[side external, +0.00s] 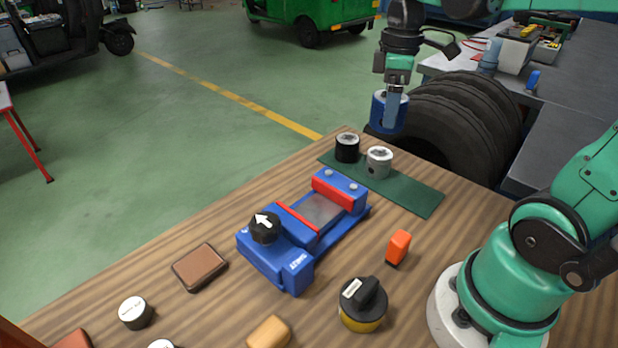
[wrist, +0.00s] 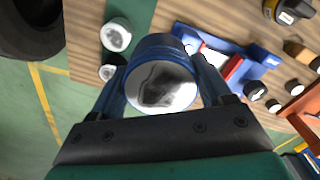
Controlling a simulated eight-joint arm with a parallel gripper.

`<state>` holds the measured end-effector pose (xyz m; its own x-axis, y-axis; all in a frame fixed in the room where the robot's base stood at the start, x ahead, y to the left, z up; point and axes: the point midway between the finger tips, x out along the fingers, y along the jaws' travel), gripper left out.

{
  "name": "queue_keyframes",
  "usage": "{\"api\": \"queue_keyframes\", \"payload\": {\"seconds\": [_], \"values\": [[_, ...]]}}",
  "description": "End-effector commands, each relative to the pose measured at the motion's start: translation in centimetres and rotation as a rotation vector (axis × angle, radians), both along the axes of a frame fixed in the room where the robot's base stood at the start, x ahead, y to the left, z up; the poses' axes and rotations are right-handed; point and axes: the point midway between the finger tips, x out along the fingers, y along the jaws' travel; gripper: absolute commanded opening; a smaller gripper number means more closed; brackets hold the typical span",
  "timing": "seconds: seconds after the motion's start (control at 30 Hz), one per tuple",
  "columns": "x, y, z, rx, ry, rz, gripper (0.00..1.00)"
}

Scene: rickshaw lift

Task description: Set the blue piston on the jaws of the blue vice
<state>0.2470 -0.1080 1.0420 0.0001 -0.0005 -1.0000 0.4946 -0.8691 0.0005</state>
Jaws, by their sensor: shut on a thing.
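The blue piston (side external: 378,112) hangs in my gripper (side external: 391,108), held above the far edge of the table. In the wrist view the piston's pale round face (wrist: 160,86) sits between the two fingers of my gripper (wrist: 163,82). The blue vice (side external: 270,262) stands on the wooden table with red jaw faces (side external: 332,193) set apart, below and left of the gripper in the side view. The vice also shows in the wrist view (wrist: 262,54), partly hidden by the piston and a finger.
A green mat (side external: 415,194) holds a black piston (side external: 347,147) and a silver piston (side external: 380,162) beside the vice. Around the vice lie an orange block (side external: 398,247), a yellow-black knob (side external: 363,303) and a brown pad (side external: 200,267). Tyres (side external: 460,120) stand behind the table.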

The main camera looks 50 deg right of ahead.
Motion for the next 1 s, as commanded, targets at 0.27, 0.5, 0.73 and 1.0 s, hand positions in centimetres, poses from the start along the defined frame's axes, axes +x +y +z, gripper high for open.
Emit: {"api": "queue_keyframes", "payload": {"seconds": [0.27, 0.5, 0.73, 1.0], "values": [[3.7, 9.2, -4.4, -0.001, 0.0, 0.231, 0.12], [4.0, 12.3, -5.9, -0.001, 0.0, 0.299, 0.12], [4.0, 12.3, -7.5, -0.001, 0.0, 0.299, 0.12], [4.0, 12.3, -10.3, -0.001, 0.0, 0.299, 0.12]]}}
